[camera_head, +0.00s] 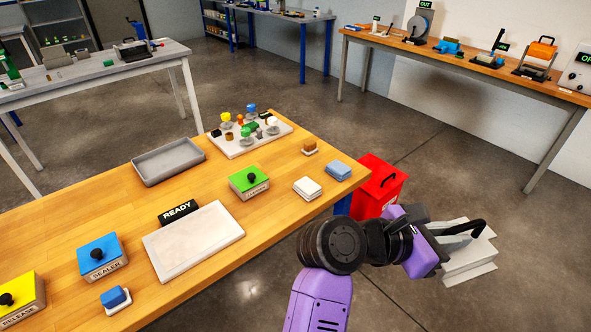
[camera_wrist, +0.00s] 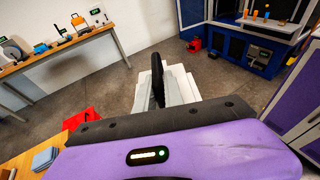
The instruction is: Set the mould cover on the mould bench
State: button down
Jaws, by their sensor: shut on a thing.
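The mould cover (camera_head: 468,258) looks like a pale, stepped, block-like piece with a black bar handle on top. My gripper (camera_head: 452,232) is shut on that handle and holds the cover off the right end of the near wooden bench (camera_head: 300,138). In the wrist view the cover (camera_wrist: 178,88) shows beyond my purple gripper body, with the black handle upright before it. The fingertips are mostly hidden. No label names the mould bench; the near wooden bench carries a pale flat plate (camera_head: 195,240) with a black READY sign (camera_head: 180,212) behind it.
The near bench also holds a grey tray (camera_head: 168,161), a white board of coloured knobs (camera_head: 248,137), a green box (camera_head: 249,182), a blue box (camera_head: 102,257) and a yellow box (camera_head: 18,297). A red bin (camera_head: 378,188) stands on the floor beside its right end.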

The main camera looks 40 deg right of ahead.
aim_at(90, 201)
jog(key=i+j+u, duration=0.4)
jog(key=i, duration=1.05)
jog(key=i+l+u, duration=0.1)
jog(key=i+u, duration=0.3)
jog(key=i, duration=1.1)
